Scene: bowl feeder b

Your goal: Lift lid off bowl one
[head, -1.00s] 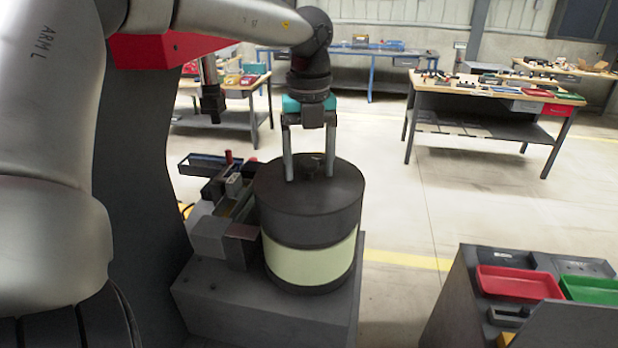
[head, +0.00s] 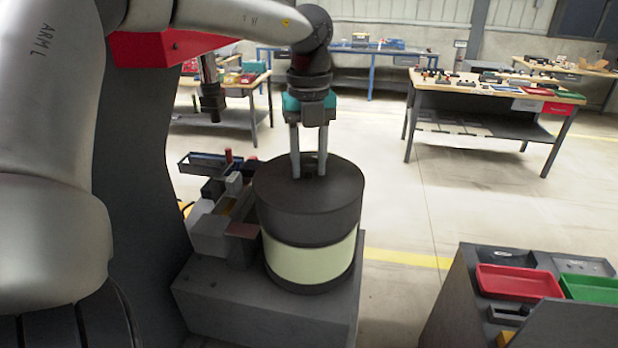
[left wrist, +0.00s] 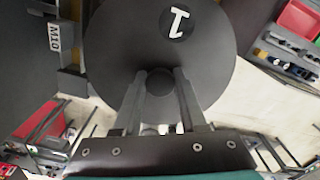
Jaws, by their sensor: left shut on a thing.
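Bowl one (head: 310,264) is a round drum with a pale yellow-green band, standing on a grey base. Its dark lid (head: 308,199) sits on top, level, with no gap that I can see. In the left wrist view the lid (left wrist: 150,55) carries a white "1" in a dark disc. My left gripper (head: 309,174) points straight down at the lid's centre and is shut on the lid's knob, which is mostly hidden between the fingers. My right gripper is not in view.
Feeder equipment (head: 232,205) stands close to the bowl's left. At lower right a grey bench holds a red tray (head: 518,282) and a green tray (head: 590,290). Workbenches (head: 490,90) stand farther back. The floor right of the bowl is clear.

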